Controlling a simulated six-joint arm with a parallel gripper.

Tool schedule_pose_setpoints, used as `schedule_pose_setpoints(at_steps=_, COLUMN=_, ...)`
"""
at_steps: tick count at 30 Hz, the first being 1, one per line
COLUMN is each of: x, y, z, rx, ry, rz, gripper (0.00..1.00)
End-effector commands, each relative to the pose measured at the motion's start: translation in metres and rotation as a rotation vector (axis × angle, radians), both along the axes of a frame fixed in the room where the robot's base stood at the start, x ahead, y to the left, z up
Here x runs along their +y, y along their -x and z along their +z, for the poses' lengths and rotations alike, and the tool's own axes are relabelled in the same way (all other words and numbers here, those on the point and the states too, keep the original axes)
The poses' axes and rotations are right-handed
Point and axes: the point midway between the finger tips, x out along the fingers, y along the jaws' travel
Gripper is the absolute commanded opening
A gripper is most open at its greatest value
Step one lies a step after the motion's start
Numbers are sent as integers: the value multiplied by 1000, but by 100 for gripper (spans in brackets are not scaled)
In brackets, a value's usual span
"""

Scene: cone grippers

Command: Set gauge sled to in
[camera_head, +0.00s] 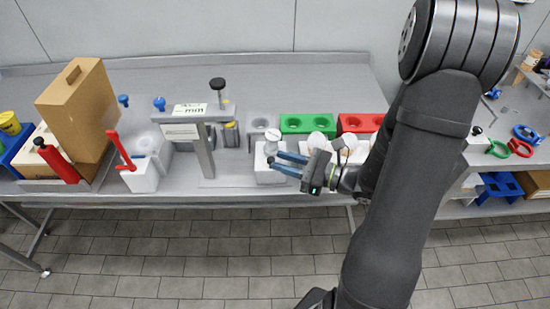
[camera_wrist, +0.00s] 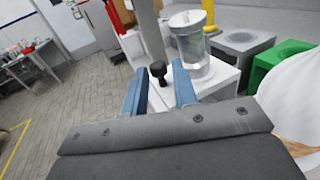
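A white block (camera_head: 264,174) stands at the front edge of the bench, with a grey cylinder (camera_head: 271,140) on it. A small black knob (camera_head: 270,160) shows at the block's front left; I take it as the gauge sled's handle. In the wrist view the black knob (camera_wrist: 158,69) stands beyond the space between my fingertips, left of the clear-and-metal cylinder (camera_wrist: 190,47). My gripper (camera_head: 274,163) has two blue fingers, spread apart and empty, pointing left at the knob. In the wrist view the gripper (camera_wrist: 157,82) is also open. Whether a finger touches the knob I cannot tell. The sled body is mostly hidden.
A grey post with a labelled top (camera_head: 186,130) stands left of the block. Green (camera_head: 295,124) and red (camera_head: 350,124) socket blocks stand behind and right. A white box with a red lever (camera_head: 142,178) and a cardboard box (camera_head: 78,105) are farther left.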

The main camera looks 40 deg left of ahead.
Motion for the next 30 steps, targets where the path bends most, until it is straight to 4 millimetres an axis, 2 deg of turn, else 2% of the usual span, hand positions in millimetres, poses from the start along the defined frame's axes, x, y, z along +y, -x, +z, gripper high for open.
schedule_pose_setpoints(at_steps=3, x=13, y=5, z=0, rx=0, ry=1, rz=3, gripper=26)
schedule_pose_setpoints(at_steps=9, x=24, y=9, z=0, rx=-1, ry=1, rz=-1, gripper=26)
schedule_pose_setpoints(at_steps=19, x=27, y=8, z=0, rx=-3, ry=-1, rz=-7, gripper=26)
schedule_pose_setpoints(at_steps=20, x=27, y=8, z=0, rx=-4, ry=-2, rz=-7, gripper=37)
schedule_pose_setpoints(at_steps=25, x=27, y=7, z=0, rx=-5, ry=-2, rz=-8, gripper=3)
schedule_pose_setpoints(at_steps=26, x=27, y=7, z=1, rx=-5, ry=-2, rz=-8, gripper=0)
schedule_pose_setpoints(at_steps=30, x=27, y=6, z=0, rx=-7, ry=-1, rz=-10, gripper=0)
